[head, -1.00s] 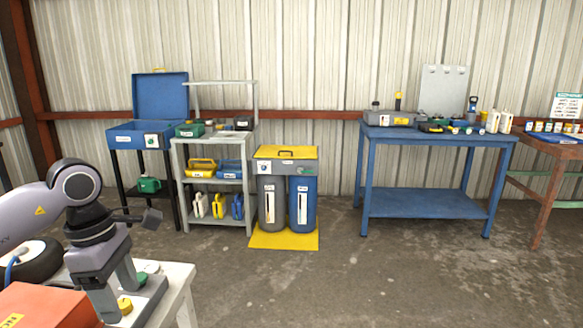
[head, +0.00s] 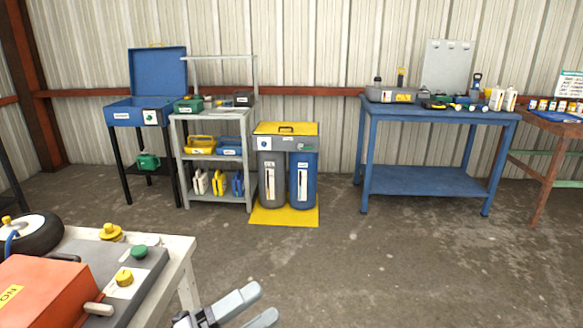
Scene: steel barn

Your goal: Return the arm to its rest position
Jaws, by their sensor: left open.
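My left gripper (head: 258,304) shows at the bottom edge, just right of the white table (head: 176,262). Its two grey fingers are spread apart with nothing between them. It is clear of the table, over the concrete floor. The rest of the left arm is out of the picture. My right gripper is not in view.
On the white table are a red box (head: 48,296), a grey panel with a green knob (head: 139,251) and yellow knobs (head: 124,277), and a black wheel (head: 30,234). A grey shelf (head: 216,157), yellow-lidded bins (head: 286,129) and a blue workbench (head: 430,182) stand behind. The middle floor is open.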

